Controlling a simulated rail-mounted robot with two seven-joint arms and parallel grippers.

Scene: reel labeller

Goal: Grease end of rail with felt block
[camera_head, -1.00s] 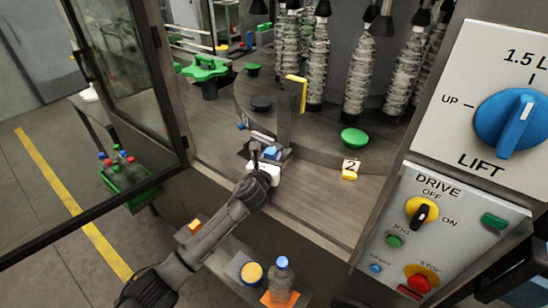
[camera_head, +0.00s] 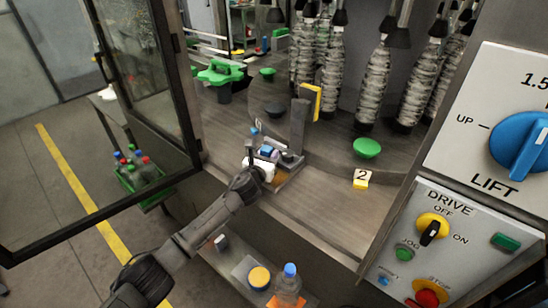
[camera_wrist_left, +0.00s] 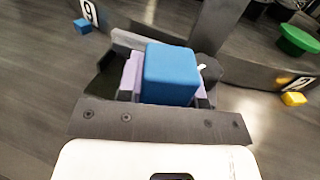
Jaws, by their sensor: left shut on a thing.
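A blue block (camera_wrist_left: 170,74), which I take to be the felt block, sits between the jaws of my left gripper (camera_wrist_left: 165,90) in the left wrist view. The gripper is shut on it, with pale purple faces beside it. In the head view my left gripper (camera_head: 267,153) is over the grey machine deck, just left of a dark upright post. The block (camera_head: 268,150) shows there as a small blue patch. A grey metal part (camera_head: 290,160) lies beside the gripper at the post's foot. I cannot tell whether it is the rail, or whether the block touches it.
The dark post (camera_head: 299,125) carries a yellow piece (camera_head: 312,100). An open glass door (camera_head: 150,80) stands left. A tub with a yellow top (camera_head: 259,277) is in front.

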